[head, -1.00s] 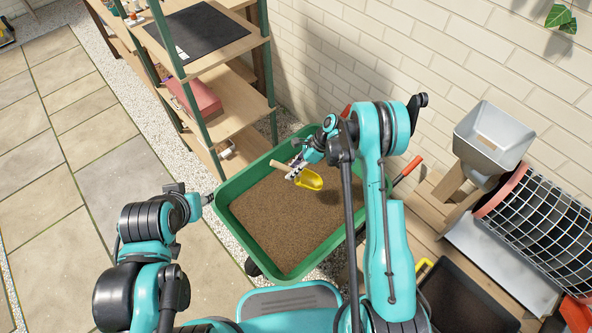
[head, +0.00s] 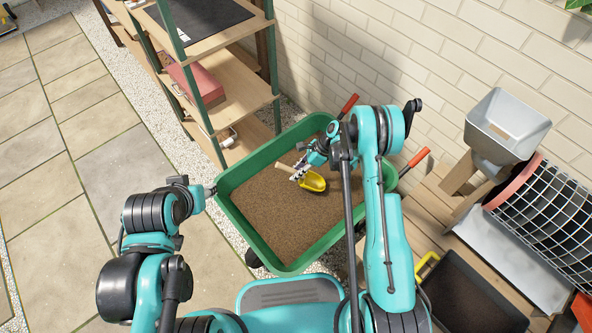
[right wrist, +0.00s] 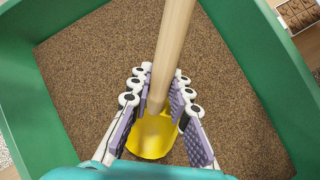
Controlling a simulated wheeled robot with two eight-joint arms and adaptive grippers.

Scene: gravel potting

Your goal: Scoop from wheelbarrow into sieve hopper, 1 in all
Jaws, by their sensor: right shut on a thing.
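The green wheelbarrow (head: 238,232) stands in front of me, filled with brown gravel (head: 275,220). My right gripper (head: 302,174) is over the gravel, shut on the wooden handle of a yellow scoop (head: 314,183). In the right wrist view the scoop's handle (right wrist: 172,50) passes between the finger pads, and its yellow bowl (right wrist: 152,137) is partly hidden by the gripper. I cannot tell whether the bowl touches the gravel. The grey sieve hopper (head: 507,125) stands at the right above a tilted mesh drum. My left gripper (head: 211,191) is beside the wheelbarrow's left rim; its fingers are unclear.
A wooden shelf (head: 235,85) with green posts stands behind the wheelbarrow. The mesh drum (head: 555,225) and a black tray (head: 470,295) are at the right. A brick wall (head: 350,60) closes the back. Paving (head: 50,180) at the left is clear.

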